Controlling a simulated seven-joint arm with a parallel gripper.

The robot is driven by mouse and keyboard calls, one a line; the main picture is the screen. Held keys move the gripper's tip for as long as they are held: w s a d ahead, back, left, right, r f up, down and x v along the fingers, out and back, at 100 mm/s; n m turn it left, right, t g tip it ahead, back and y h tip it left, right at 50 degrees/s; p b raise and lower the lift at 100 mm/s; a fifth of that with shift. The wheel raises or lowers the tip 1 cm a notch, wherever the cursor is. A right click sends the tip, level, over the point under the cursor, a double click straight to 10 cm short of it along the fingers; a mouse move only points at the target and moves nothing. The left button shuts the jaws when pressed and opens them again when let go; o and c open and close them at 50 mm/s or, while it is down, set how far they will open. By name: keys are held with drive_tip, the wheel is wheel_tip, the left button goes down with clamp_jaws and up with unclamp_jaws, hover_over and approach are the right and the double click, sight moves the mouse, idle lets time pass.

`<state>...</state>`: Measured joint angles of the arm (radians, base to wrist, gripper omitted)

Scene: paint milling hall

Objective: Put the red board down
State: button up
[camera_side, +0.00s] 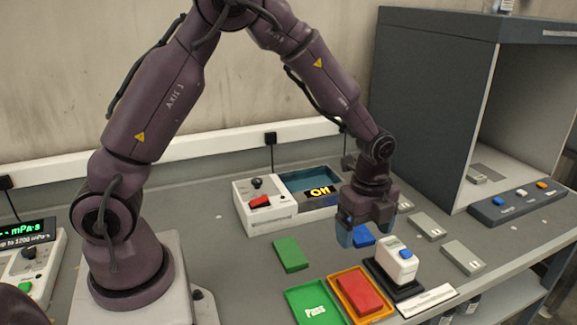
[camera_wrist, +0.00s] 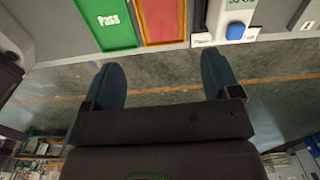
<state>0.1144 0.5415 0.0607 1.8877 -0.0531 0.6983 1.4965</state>
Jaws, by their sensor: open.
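The red board (camera_side: 362,293) lies in the orange tray (camera_side: 341,284) near the front of the bench. It also shows in the wrist view (camera_wrist: 162,18), cut off at the top edge. My gripper (camera_side: 366,236) is open, above the bench behind the tray, and apart from the red board. In the wrist view its two fingers (camera_wrist: 162,78) are spread with nothing between them.
A green "Pass" tray (camera_side: 300,298) stands left of the orange tray. A white device with a blue button (camera_side: 398,262) stands right of it. A grey cabinet (camera_side: 425,100) stands at right.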

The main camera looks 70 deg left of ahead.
drive_tip(key=s+a+r+n+t, duration=0.1)
drive_tip(key=s+r+n, duration=0.25)
drive_tip(key=r, duration=0.35)
drive_tip(key=s+r+n+t, duration=0.1)
drive_tip(key=s+r+n, duration=0.25)
drive_tip(key=r, duration=0.25)
drive_tip(key=s+r+n+t, duration=0.1)
drive_tip(key=s+r+n, duration=0.2)
drive_tip(key=s+n, duration=0.2)
drive_tip(key=s+a+r+n+t, duration=0.1)
drive_tip(key=s+r+n+t, duration=0.1)
drive_tip(key=s+n, duration=0.3)
drive_tip(key=shift+s+a+r, duration=0.3)
drive_tip(key=shift+s+r, duration=0.55)
drive_tip(key=shift+s, duration=0.7)
